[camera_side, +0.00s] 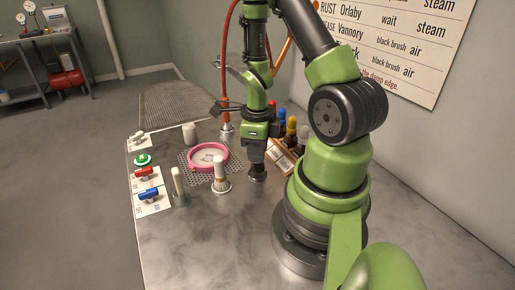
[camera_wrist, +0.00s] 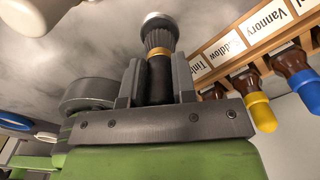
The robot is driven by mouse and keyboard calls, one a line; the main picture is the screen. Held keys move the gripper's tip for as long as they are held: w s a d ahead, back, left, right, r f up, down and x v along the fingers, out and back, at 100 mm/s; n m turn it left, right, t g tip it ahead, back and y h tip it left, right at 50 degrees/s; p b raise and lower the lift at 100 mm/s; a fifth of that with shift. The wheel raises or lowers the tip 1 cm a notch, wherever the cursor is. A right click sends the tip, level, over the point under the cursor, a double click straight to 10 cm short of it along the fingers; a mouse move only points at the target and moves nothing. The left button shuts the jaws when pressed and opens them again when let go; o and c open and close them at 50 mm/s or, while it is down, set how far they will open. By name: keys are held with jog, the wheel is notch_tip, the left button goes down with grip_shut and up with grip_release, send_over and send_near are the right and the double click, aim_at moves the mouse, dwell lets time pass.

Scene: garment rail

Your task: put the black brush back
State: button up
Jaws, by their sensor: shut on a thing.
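My gripper (camera_side: 257,150) is low over the steel table, just left of the bottle rack. In the wrist view my gripper (camera_wrist: 156,82) has its two fingers on either side of the black brush (camera_wrist: 159,45), with its gold band and dark flared bristles pointing away from the palm. The brush's far end looks pale. In the side view the black brush (camera_side: 258,175) is a dark shape below the fingers, close to the table; I cannot tell whether it touches.
A pink hoop (camera_side: 208,157) lies on a perforated mat. The labelled rack (camera_side: 283,160) with coloured caps is close right. The front table (camera_side: 210,245) is clear.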

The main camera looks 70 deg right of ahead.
jog(key=shift+f, duration=0.2)
jog(key=shift+f, duration=0.3)
jog(key=shift+f, duration=0.2)
dwell(0.6)
jog(key=o, duration=1.3)
jog(key=shift+r, duration=0.1)
jog(key=shift+r, duration=3.65)
